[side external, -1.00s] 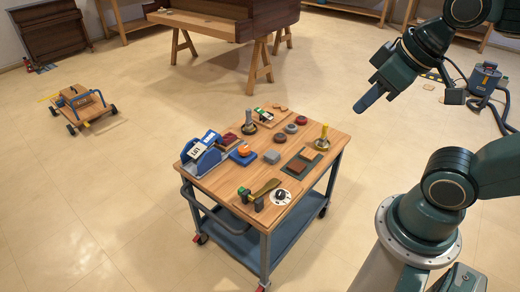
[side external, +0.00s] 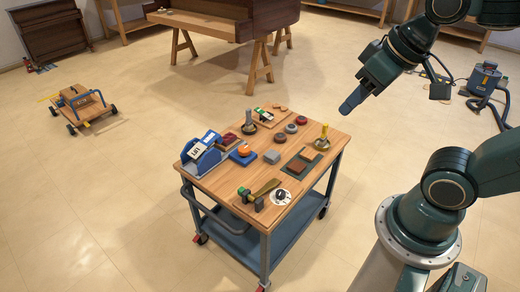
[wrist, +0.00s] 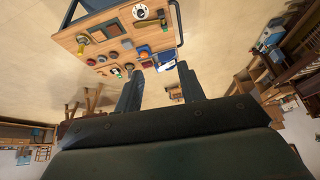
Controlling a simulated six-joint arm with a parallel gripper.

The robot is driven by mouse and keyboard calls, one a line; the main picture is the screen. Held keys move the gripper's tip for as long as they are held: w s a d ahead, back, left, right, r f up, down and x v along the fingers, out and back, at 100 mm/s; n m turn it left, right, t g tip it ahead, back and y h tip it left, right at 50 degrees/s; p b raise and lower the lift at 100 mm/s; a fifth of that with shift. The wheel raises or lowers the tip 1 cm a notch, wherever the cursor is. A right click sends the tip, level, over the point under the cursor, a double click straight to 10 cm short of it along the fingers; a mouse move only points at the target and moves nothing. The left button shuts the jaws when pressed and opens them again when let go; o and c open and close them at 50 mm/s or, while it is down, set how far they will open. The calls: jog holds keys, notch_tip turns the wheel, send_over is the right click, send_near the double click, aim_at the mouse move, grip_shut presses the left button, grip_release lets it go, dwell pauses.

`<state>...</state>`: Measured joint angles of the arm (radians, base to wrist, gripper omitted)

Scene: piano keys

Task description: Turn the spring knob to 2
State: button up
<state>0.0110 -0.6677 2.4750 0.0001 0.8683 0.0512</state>
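The spring knob is a white round dial with a dark knob (side external: 281,197) near the front corner of the wooden cart top. It also shows as the white dial (wrist: 140,11) at the top of the wrist view. Its markings are too small to read, so I cannot tell its setting. My gripper (side external: 347,108) is in the air above and to the right of the cart, well apart from the knob. In the wrist view my gripper's two fingers (wrist: 158,68) stand apart with nothing held between them.
The air above the cart is clear.

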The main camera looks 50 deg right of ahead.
jog(key=w+d+f+m+g, duration=0.2)
jog(key=w+f+m, duration=0.15)
jog(key=w, duration=0.45)
jog(key=m+g, duration=0.3)
jog(key=m, duration=0.6)
send_over(281, 192)
notch_tip(281, 192, down, 30)
jog(key=shift+a+f, duration=0.1)
jog(key=shift+f, duration=0.1)
jog(key=shift+f, duration=6.8)
